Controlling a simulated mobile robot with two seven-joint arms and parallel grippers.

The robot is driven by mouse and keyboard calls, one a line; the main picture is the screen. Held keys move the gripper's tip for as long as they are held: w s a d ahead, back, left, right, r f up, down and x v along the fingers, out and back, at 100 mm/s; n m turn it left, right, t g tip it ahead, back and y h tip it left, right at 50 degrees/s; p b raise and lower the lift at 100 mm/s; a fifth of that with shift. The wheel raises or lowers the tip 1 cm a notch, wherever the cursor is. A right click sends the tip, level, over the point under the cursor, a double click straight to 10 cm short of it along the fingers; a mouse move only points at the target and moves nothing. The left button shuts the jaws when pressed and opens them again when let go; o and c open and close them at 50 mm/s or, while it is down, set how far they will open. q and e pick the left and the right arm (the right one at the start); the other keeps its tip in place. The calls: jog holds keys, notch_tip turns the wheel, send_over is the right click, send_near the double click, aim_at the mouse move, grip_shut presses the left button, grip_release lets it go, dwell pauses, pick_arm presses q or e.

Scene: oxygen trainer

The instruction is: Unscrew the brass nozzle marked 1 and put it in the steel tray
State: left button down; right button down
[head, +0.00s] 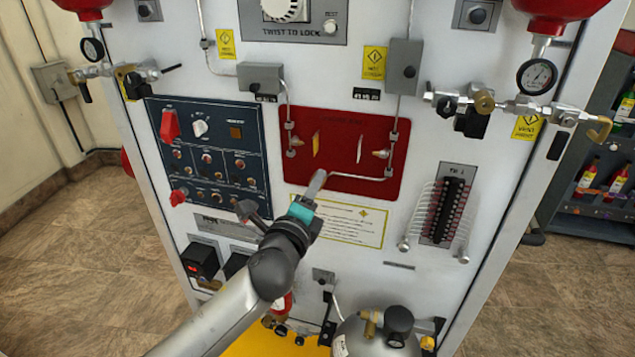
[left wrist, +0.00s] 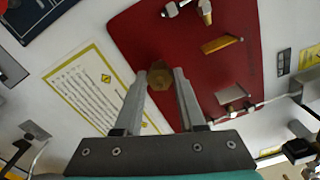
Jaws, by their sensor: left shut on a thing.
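My left gripper (head: 318,182) is in front of the lower edge of the red panel (head: 340,127). In the left wrist view its fingers (left wrist: 160,80) are shut on a brass six-sided piece (left wrist: 158,74). I cannot read a mark on it, nor tell whether it touches the panel. In the head view the fingers hide it. One brass nozzle (head: 298,142) sits on the red panel's left fitting and another (head: 381,153) on the right one. Their marks are unreadable. I cannot make out the steel tray. My right gripper is not in view.
A steel pipe (head: 358,177) runs along the panel's lower edge. A yellow-framed notice (head: 350,225) is just below. A blue switch panel (head: 209,155) is to the left, a terminal block (head: 447,208) to the right. A grey cylinder (head: 375,338) stands low in front.

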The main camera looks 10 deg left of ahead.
pick_arm(q)
jog(key=n, duration=0.3)
jog(key=n, duration=0.3)
jog(key=shift+n, duration=0.3)
jog(key=n, duration=0.3)
jog(key=shift+p, duration=0.35)
jog(key=n, duration=0.2)
jog(key=shift+n+p, duration=0.4)
jog(key=shift+n, duration=0.5)
